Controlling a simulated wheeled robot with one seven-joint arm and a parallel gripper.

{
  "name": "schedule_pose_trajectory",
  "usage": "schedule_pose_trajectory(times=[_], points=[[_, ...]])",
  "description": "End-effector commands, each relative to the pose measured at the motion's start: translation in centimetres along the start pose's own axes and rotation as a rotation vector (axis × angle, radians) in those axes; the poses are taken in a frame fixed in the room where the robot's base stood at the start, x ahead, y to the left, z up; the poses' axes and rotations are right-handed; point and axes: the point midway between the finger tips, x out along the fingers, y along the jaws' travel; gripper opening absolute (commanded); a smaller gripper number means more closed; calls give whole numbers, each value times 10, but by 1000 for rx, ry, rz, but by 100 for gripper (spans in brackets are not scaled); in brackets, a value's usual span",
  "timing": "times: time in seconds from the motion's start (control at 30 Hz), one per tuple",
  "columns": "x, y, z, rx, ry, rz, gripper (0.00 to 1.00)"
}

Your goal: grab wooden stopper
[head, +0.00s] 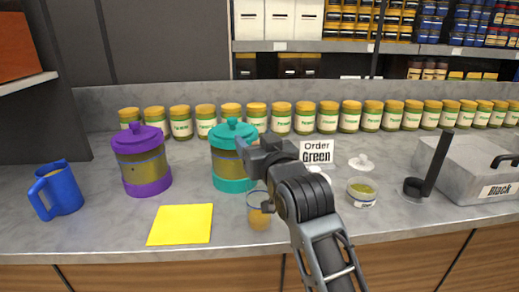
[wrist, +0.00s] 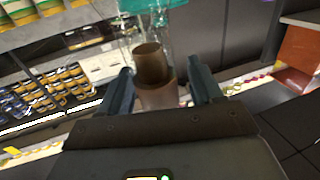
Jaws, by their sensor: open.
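The brown wooden stopper (wrist: 151,65) shows in the wrist view between the two fingers of my gripper (wrist: 160,72). A clear, see-through body lies around and below it. The fingers are open, with a visible gap on each side of the stopper. In the head view, my gripper (head: 246,147) is in front of the teal-lidded canister (head: 231,160), above the counter. In that view I cannot clearly make out the stopper near my gripper.
A glass with orange liquid (head: 258,212) stands below my arm. A purple canister (head: 142,165), blue mug (head: 57,190) and yellow sheet (head: 180,224) are to the left.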

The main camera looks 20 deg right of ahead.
Motion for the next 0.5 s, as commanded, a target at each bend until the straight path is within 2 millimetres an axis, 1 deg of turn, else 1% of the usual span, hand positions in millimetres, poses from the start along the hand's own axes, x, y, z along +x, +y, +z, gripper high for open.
schedule_pose_trajectory(times=[0.2, 0.5], points=[[0, 0, 0, 0, 1, 0, 64], [0, 0, 0, -1, 1, 0, 35]])
